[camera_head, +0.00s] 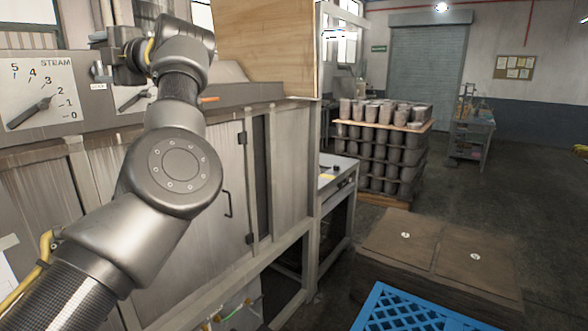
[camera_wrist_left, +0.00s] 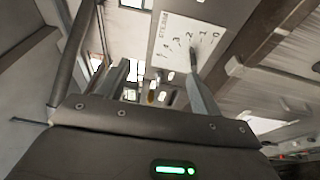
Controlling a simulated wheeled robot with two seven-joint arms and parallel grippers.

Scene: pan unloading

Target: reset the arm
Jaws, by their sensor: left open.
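My left arm comes in from the left in the head view and reaches up in front of a grey machine (camera_head: 200,185). My left gripper (camera_head: 98,58) is at the upper left, beside the steam dials and apart from them as far as I can see. In the left wrist view the two fingers of the left gripper (camera_wrist_left: 160,76) stand apart with nothing held between them. My right gripper is in neither view.
A white steam dial (camera_head: 38,90) faces out at the left; a second dial (camera_head: 133,95) is partly hidden by my arm. A wooden panel (camera_head: 262,45) rises behind. A blue crate (camera_head: 415,312), brown boxes (camera_head: 440,245) and stacked pans (camera_head: 385,150) stand right. Floor beyond is open.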

